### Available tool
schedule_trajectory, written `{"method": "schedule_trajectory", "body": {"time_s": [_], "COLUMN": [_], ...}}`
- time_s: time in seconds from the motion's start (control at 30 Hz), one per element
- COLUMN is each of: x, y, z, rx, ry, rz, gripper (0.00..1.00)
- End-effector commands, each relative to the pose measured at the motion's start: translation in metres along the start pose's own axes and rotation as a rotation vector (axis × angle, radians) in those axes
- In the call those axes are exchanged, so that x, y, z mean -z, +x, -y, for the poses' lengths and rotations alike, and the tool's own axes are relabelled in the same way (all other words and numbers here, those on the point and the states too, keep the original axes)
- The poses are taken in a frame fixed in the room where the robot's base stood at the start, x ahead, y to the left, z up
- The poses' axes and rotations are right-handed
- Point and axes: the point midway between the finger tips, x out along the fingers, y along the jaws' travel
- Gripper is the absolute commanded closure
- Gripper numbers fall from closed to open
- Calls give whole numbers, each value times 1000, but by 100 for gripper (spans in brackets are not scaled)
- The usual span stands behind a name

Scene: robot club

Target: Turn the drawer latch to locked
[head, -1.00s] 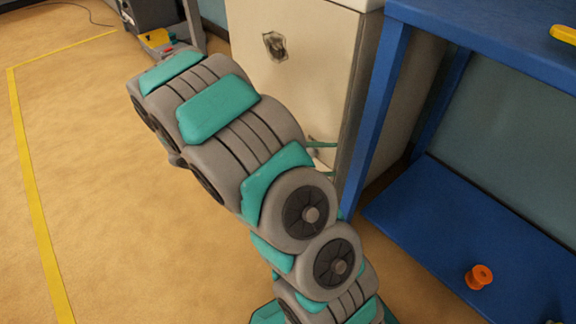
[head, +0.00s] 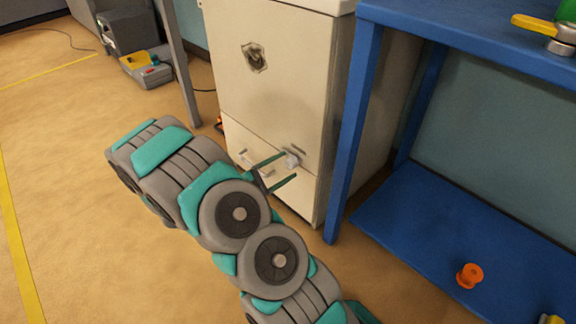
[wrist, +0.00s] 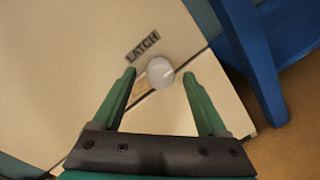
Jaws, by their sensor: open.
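The latch is a pale round knob (wrist: 160,72) on the front of a cream cabinet, just below a dark label reading LATCH (wrist: 142,46). It sits by the drawer's top seam; a small light pointer or bar shows on it, but its exact setting is hard to read. In the head view the latch (head: 292,158) is small, on the cabinet's lower right. The drawer front (head: 238,138) is closed flush. My gripper (wrist: 159,77) is open, its green fingers on either side of the knob; contact cannot be told. In the head view my gripper (head: 289,165) points at the cabinet.
The cream cabinet (head: 285,65) has a dark emblem. A blue bench (head: 350,130) stands close to its right, with an orange spool (head: 469,276) on its lower shelf. Open floor lies to the left.

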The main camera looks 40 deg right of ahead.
Motion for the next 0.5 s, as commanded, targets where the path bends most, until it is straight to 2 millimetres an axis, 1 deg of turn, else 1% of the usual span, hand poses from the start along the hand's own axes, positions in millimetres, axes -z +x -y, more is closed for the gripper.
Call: {"method": "schedule_trajectory", "body": {"time_s": [0.03, 0.2, 0.5], "x": [0, 0, 0], "y": [7, 19, 21], "z": [1, 0, 0], "rx": [3, 1, 0], "ry": [0, 0, 0], "rz": [3, 1, 0], "gripper": [24, 24, 24]}}
